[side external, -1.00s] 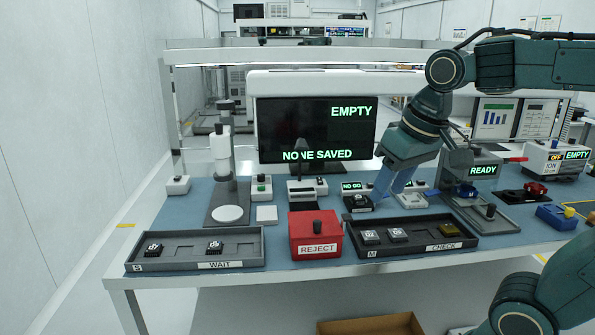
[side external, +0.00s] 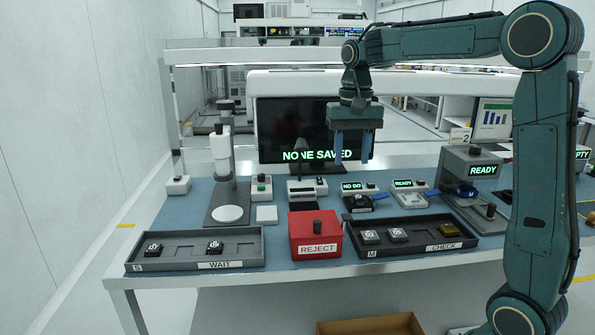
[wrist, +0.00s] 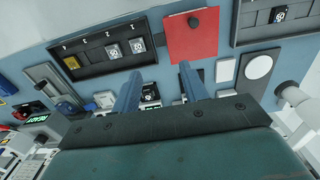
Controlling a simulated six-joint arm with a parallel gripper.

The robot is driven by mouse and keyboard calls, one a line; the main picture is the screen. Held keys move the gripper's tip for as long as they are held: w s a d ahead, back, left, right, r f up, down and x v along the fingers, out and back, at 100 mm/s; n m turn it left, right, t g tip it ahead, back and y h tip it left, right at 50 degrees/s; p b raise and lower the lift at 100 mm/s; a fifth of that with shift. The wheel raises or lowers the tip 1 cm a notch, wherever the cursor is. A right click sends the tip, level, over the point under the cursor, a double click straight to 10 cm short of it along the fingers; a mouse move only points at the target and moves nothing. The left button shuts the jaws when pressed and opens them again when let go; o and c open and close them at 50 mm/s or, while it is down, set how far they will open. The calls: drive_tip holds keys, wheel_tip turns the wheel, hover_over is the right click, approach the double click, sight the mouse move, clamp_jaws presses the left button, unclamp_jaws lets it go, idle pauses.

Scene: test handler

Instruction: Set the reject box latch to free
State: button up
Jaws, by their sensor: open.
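The red reject box (side external: 302,238) stands at the front middle of the bench, between two dark trays, with a white REJECT label on its front. A small dark knob (side external: 317,228), which looks like its latch, stands upright on top. I cannot tell its setting. The red box also shows at the top of the wrist view (wrist: 205,40), with the knob (wrist: 193,20) on it. My gripper (side external: 352,161) is open and empty, with its two blue fingers pointing down. It hangs in the air in front of the monitor, well above the bench and apart from the box.
A small NO GO unit (side external: 358,203) and a slim upright post (side external: 301,158) stand behind the box. The monitor (side external: 275,118) is farther back.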

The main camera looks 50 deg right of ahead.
sight(348, 216)
drive_tip(key=shift+f, duration=0.15)
drive_tip(key=shift+f, duration=6.8)
clamp_jaws()
